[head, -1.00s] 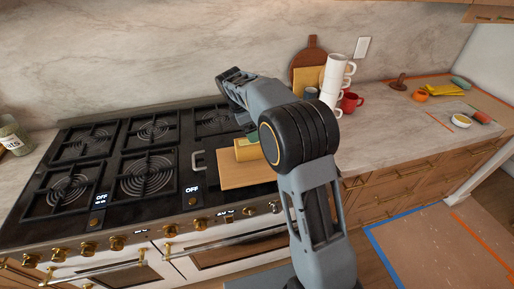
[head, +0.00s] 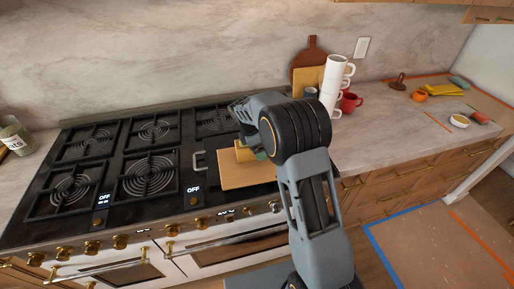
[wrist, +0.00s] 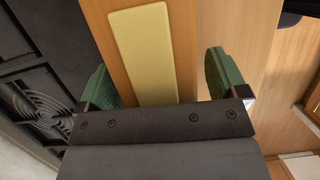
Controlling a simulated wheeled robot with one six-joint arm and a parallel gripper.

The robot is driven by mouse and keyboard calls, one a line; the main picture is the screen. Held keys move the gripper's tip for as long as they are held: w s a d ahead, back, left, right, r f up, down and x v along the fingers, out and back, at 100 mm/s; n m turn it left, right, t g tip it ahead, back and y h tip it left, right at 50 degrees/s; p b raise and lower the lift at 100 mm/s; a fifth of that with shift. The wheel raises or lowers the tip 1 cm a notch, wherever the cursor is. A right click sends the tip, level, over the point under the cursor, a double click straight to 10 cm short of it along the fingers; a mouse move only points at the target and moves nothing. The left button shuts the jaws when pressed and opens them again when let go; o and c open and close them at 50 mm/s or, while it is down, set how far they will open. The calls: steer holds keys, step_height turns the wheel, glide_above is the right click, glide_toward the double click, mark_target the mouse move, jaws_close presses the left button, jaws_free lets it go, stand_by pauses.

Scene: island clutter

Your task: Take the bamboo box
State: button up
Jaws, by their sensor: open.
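The bamboo box (head: 241,154), tan with a yellowish face, is on a light wooden board (head: 240,178) at the right end of the stove. My arm hides much of it in the head view. In the wrist view the box (wrist: 183,20) shows as an orange-brown wooden shape with a pale yellow panel (wrist: 143,50) on it. My gripper (wrist: 156,75) is open, with one green finger on each side of the box. A gap shows on the right; contact on the left cannot be told. The gripper is mostly hidden in the head view.
Black burner grates (head: 148,176) lie left of the board, with a grey handle (head: 198,160) at its edge. To the right are stacked white cups (head: 332,85), a red mug (head: 350,103) and a round brown board (head: 309,65). A jar (head: 14,139) stands far left.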

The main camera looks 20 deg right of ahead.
steer(key=c, duration=1.1)
steer(key=shift+c, duration=0.2)
steer(key=shift+r, duration=0.1)
